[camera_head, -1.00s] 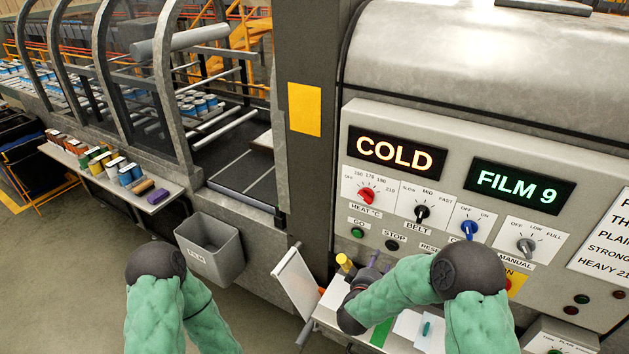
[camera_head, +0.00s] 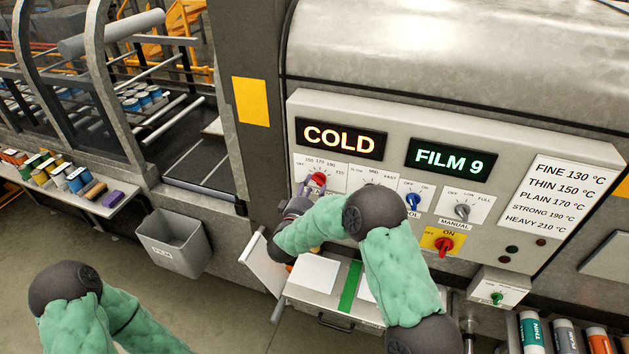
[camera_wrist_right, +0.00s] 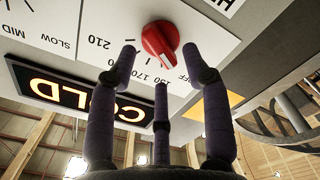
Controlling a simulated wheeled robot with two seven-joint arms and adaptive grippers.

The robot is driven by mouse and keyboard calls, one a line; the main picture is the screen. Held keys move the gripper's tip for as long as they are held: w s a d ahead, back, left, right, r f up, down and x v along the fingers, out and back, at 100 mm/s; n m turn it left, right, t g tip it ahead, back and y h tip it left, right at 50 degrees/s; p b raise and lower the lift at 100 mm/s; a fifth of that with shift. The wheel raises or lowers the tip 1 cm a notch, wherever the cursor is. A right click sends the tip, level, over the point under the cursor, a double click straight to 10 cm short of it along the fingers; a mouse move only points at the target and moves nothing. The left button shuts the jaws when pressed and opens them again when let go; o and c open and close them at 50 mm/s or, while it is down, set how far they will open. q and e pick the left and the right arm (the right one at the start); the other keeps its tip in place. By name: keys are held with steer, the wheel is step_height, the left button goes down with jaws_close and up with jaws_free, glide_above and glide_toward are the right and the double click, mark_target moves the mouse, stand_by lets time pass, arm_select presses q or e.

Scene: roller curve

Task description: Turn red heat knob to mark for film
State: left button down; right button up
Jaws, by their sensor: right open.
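The red heat knob (camera_head: 319,179) is on the machine's panel under the "COLD" display (camera_head: 341,138). My right gripper (camera_head: 309,189) is at the knob and partly covers its dial. In the right wrist view, the knob (camera_wrist_right: 160,42) sits between the spread purple fingers of the open gripper (camera_wrist_right: 160,62); I cannot tell whether they touch it. Its white pointer faces the side between OFF and the low numbers; the exact mark is unclear. The "FILM 9" display (camera_head: 449,160) is lit. A chart (camera_head: 569,198) lists PLAIN 170 °C and other films. My left gripper is out of view.
Blue (camera_head: 413,200) and grey (camera_head: 461,210) knobs are to the right, with a red switch (camera_head: 444,245) on yellow below. A small shelf (camera_head: 330,305) juts out under the panel. Labelled film rolls (camera_head: 531,335) stand at lower right. A grey bin (camera_head: 174,243) hangs at left.

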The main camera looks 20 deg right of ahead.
mark_target(318, 180)
steer(key=shift+x, duration=1.4)
jaws_close()
